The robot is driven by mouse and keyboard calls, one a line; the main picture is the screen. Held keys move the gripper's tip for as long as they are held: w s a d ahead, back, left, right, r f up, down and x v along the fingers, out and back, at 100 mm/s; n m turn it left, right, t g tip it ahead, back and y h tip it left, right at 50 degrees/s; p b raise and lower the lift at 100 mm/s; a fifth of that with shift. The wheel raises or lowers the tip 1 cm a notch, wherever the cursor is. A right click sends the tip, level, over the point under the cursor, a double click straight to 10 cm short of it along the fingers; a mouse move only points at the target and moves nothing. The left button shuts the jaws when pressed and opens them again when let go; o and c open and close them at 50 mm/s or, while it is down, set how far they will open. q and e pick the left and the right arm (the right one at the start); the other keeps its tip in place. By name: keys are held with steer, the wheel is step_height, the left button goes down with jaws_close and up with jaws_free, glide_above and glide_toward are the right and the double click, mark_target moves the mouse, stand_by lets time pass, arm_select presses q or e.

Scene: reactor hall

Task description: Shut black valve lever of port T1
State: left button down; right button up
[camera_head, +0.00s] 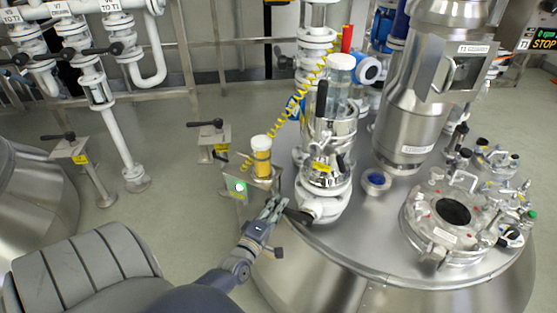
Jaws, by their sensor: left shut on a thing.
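The left gripper (276,207) is at the left edge of the large steel reactor lid (375,235). Its fingers are shut at the end of a black valve lever (299,216). This lever juts left from a white valve body (322,207) at the foot of a steel and glass column (331,130). A yellow tag (322,167) on the column is too small to read, so I cannot confirm which port it marks. The fingers partly hide the lever's end. The right gripper is not in view.
A yellow cylinder (262,163) with a coiled yellow hose stands on a small stand just behind the gripper. A round manway (455,212) with fittings is at right on the lid. White pipes with black levers (85,52) stand at upper left. Open floor (170,215) lies left.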

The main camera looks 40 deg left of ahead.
arm_select(q)
steer(key=shift+f+n+b, duration=0.5)
steer(key=shift+f+n, duration=0.15)
steer(key=shift+n, duration=0.15)
steer(key=c, duration=1.4)
jaws_free()
steer(key=shift+c, duration=0.2)
steer(key=shift+s, duration=0.1)
steer(key=v, duration=1.1)
steer(key=shift+s, duration=0.4)
steer(key=shift+d, duration=0.1)
